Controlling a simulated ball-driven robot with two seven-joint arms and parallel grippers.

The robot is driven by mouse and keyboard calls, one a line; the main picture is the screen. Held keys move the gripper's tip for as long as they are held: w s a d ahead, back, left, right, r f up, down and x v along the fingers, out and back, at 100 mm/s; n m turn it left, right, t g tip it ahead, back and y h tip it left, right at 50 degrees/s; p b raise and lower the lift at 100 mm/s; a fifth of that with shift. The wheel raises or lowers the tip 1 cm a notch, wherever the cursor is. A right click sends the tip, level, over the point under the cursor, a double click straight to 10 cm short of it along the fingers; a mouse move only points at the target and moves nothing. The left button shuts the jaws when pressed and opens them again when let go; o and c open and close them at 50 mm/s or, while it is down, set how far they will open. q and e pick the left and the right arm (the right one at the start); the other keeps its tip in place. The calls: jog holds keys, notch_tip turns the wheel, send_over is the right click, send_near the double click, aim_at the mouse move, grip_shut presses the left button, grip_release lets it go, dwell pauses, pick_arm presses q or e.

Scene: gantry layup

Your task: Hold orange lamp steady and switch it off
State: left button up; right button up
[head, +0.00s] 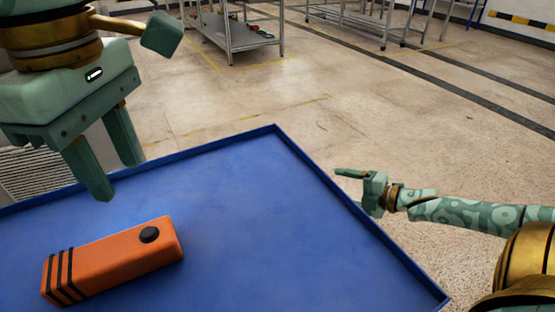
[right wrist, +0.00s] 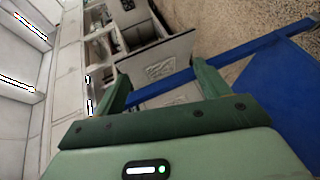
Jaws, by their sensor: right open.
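The orange lamp (head: 112,262) lies on the blue tray-like table top at the lower left of the head view. It is a long block with black bands round its left end and a round black button (head: 149,235) on top near its right end. I cannot tell whether it is lit. My left gripper (head: 118,180) is open and empty above the table, beyond the lamp and apart from it. My right gripper (head: 345,174) is beyond the table's right edge, away from the lamp. In the right wrist view (right wrist: 161,71) its fingers are apart with nothing between them.
The blue table (head: 265,215) has a low raised rim and is clear right of the lamp. Metal shelving (head: 235,35) and racks stand far back on the concrete floor (head: 300,90). A strip of blue table (right wrist: 285,90) shows at right in the wrist view.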

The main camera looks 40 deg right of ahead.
aim_at(176, 235)
jog(key=w+a+r+n+y, duration=0.35)
jog(key=r+n+y, duration=0.2)
jog(key=r, duration=0.55)
jog(key=w+a+r+n+y, duration=0.35)
jog(key=r+n+y, duration=0.2)
jog(key=r, duration=0.55)
jog(key=s+a+r+n+g, duration=0.1)
jog(key=s+a+n+g, duration=0.2)
jog(key=a+n, duration=0.3)
jog(key=s+a+r+n+g, duration=0.2)
jog(key=s+a+n+g, duration=0.2)
jog(key=a+n, duration=0.3)
jog(key=s+a+r+n+g+h, duration=0.1)
jog(key=s+a+n+g, duration=0.2)
jog(key=a+n+g, duration=0.2)
jog(key=shift+s+a+r+n, duration=0.15)
jog(key=shift+a+n, duration=0.2)
jog(key=shift+n, duration=0.15)
jog(key=shift+s+a+r+n, duration=0.1)
jog(key=shift+a+n, duration=0.2)
jog(key=shift+n, duration=0.2)
jog(key=shift+s+a+f+n+h, duration=0.1)
jog(key=shift+a+f+n+h, duration=0.05)
jog(key=shift+a+n+h, duration=0.2)
jog(key=x, duration=1.6)
jog(key=shift+a, duration=0.15)
jog(key=shift+c, duration=0.3)
